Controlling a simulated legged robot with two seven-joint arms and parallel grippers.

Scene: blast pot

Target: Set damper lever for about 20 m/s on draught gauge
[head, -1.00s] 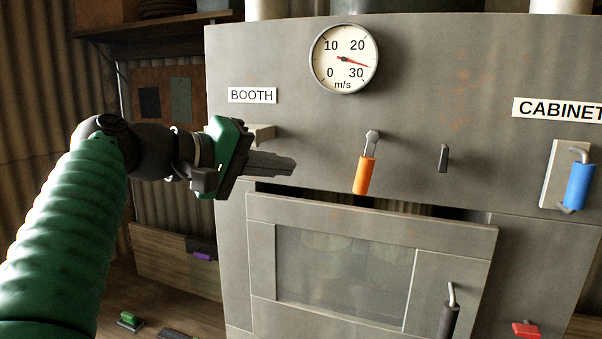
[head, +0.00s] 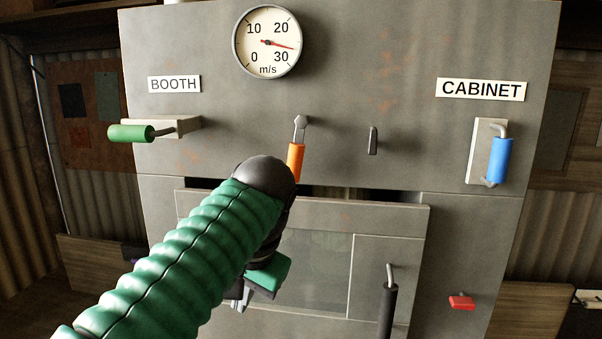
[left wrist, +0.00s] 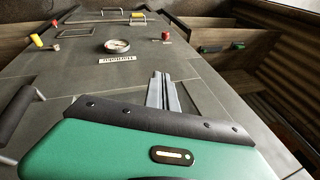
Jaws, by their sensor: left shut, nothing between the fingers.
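The round draught gauge (head: 267,41), marked m/s, is at the top of the grey cabinet front in the head view. Its red needle points between 20 and 30, nearer 30. An orange-handled lever (head: 296,160) hangs almost straight down from its pivot below the gauge; no label names it as the damper. My left gripper (head: 238,297) is low in front of the cabinet door, partly hidden by my arm, below and apart from the orange lever. In the left wrist view its fingers (left wrist: 162,90) are together and empty. My right gripper is not in view.
A green handle (head: 131,133) sticks out under the BOOTH label, and a blue handle (head: 500,160) hangs under the CABINET label. A black door handle (head: 387,308), a red knob (head: 461,302) and a small dark tab (head: 373,141) are also on the front.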

